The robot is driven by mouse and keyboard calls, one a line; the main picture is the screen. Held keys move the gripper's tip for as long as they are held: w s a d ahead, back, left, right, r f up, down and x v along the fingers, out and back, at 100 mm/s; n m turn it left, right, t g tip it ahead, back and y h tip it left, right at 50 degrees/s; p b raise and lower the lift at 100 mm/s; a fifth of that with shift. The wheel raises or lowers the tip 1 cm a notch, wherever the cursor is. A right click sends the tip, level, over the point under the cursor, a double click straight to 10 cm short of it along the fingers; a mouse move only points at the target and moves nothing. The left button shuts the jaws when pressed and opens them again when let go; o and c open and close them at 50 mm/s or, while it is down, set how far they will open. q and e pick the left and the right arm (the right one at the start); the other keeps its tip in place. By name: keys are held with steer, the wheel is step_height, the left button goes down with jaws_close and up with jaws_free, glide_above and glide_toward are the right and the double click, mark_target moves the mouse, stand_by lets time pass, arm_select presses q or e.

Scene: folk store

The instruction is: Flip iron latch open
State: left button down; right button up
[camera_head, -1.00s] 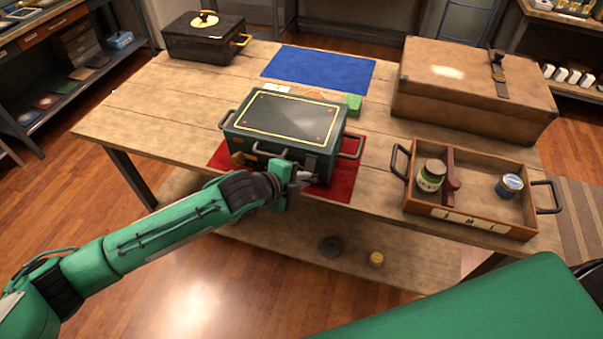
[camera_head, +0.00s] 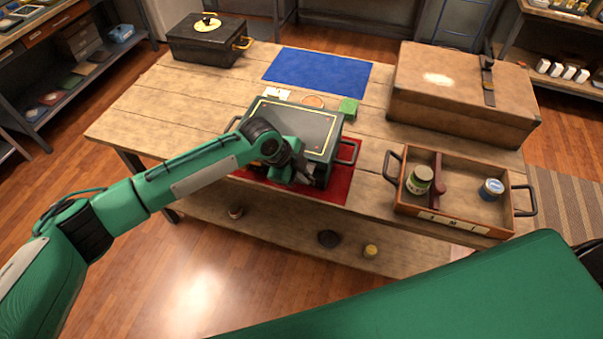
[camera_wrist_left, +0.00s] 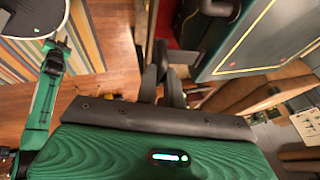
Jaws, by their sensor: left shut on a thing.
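The dark green metal box (camera_head: 318,126) with a yellow-lined lid sits on a red mat (camera_head: 337,190) at the table's front edge. Its lid looks shut. My left gripper (camera_head: 300,177) is at the box's front face and shut on the iron latch, which the gripper and wrist hide in the head view. In the left wrist view my narrow dark fingers (camera_wrist_left: 163,62) are close together beside the box (camera_wrist_left: 265,40). The latch itself cannot be made out there. My right gripper is not in view.
A wooden tray (camera_head: 452,224) with jars stands to the right. A brown case (camera_head: 460,90) and black box (camera_head: 205,45) stand behind. The left tabletop (camera_head: 150,115) is clear.

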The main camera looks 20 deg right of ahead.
arm_select(q)
steer(key=shift+w+d+r+g+y, duration=0.1)
steer(key=shift+w+r+g+y, duration=0.05)
steer(key=shift+r+g+y, duration=0.2)
steer(key=shift+f, duration=0.1)
steer(key=c, duration=1.5)
jaws_free()
steer(key=b+v, duration=0.3)
steer(key=v, duration=1.1)
steer(key=shift+w, duration=0.15)
steer(key=shift+f, duration=0.1)
